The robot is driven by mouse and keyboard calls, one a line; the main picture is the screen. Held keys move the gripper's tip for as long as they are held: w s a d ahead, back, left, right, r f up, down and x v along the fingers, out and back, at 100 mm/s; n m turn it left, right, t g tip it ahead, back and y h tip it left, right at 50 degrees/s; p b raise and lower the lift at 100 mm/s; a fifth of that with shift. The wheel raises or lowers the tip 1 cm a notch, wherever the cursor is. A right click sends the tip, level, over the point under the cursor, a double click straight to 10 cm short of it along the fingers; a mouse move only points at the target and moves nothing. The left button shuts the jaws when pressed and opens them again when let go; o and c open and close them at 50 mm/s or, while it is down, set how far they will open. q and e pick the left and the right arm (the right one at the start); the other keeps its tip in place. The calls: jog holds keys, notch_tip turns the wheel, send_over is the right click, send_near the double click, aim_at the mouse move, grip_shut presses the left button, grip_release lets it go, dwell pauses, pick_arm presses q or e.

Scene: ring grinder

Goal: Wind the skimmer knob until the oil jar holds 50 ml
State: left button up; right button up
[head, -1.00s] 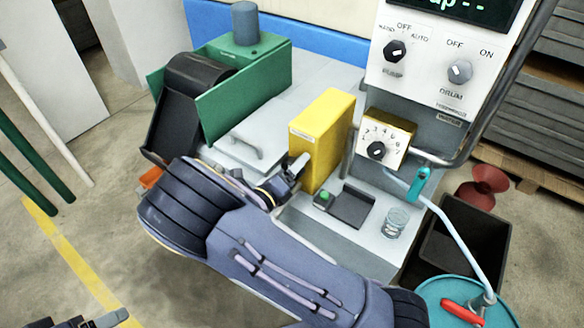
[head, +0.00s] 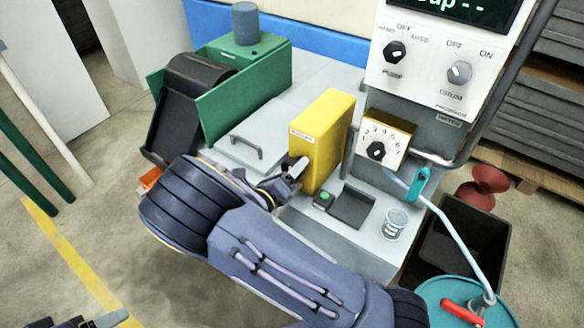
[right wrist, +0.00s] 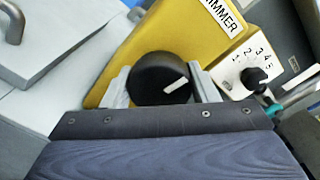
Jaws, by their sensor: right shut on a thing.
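The skimmer is a tall yellow box (head: 322,140) on the grey bench, and its label also shows in the right wrist view (right wrist: 222,17). The skimmer knob (right wrist: 162,78) is round and black with a white pointer mark. My right gripper (head: 290,174) is shut on this knob, with one finger on each side in the right wrist view. In the head view the knob is mostly hidden behind the gripper. The oil jar (head: 394,225) is a small clear jar at the bench's right front; I cannot read its level. Only the tip of my left gripper (head: 100,321) shows at the bottom left.
A dial box (head: 386,138) with a black numbered knob is right of the skimmer. A control panel (head: 430,70) stands above it. A teal drum (head: 465,300) and black bin (head: 465,240) stand right.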

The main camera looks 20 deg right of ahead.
jog(key=m, duration=0.2)
jog(key=shift+m, duration=0.4)
jog(key=m, duration=0.2)
jog(key=shift+m+b, duration=0.3)
jog(key=m+b, duration=0.1)
jog(key=m, duration=0.2)
jog(key=shift+f+m, duration=0.1)
jog(key=shift+m, duration=0.3)
jog(key=m+b, duration=0.1)
jog(key=m, duration=0.1)
jog(key=shift+s+m+b, duration=0.1)
jog(key=shift+m+b, duration=0.2)
jog(key=m+b, duration=0.2)
jog(key=m, duration=0.1)
jog(key=shift+f+m, duration=0.1)
jog(key=shift+m, duration=0.2)
jog(key=m+b, duration=0.2)
jog(key=shift+d+m, duration=0.1)
jog(key=shift+m, duration=0.3)
jog(key=m+b, duration=0.3)
jog(key=shift+m, duration=0.4)
jog(key=shift+m+b, duration=0.8)
jog(key=shift+b, duration=0.1)
